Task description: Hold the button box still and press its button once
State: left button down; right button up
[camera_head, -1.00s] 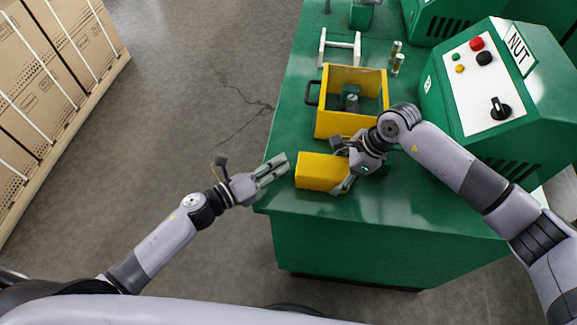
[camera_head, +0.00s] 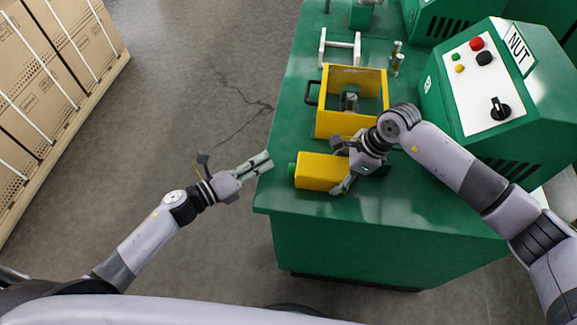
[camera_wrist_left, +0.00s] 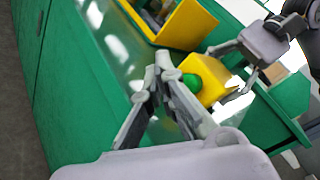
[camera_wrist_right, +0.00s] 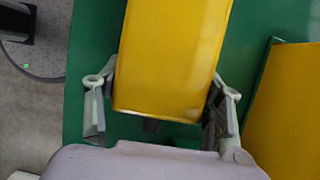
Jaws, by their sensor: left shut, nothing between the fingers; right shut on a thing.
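The yellow button box (camera_head: 322,172) lies on the green table near its front left corner. Its green button (camera_head: 292,169) faces left, and it also shows in the left wrist view (camera_wrist_left: 191,80). My right gripper (camera_head: 347,168) is shut on the box from its right end; in the right wrist view the fingers lie on both sides of the yellow body (camera_wrist_right: 170,60). My left gripper (camera_head: 262,163) is shut and empty, a short way left of the button and apart from it. In the left wrist view its fingertips (camera_wrist_left: 158,80) are together beside the button.
A yellow open bin (camera_head: 352,127) with a dark handle stands behind the box, a metal part inside. A green machine (camera_head: 500,85) with a control panel is at the right. A white frame (camera_head: 340,47) stands further back. Cartons (camera_head: 45,85) are far left, with open floor between.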

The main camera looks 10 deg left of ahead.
pick_arm(q)
jog(key=shift+a, duration=1.35)
dwell(2.1)
pick_arm(e)
jog(key=o, duration=1.4)
jog(key=shift+c, duration=0.2)
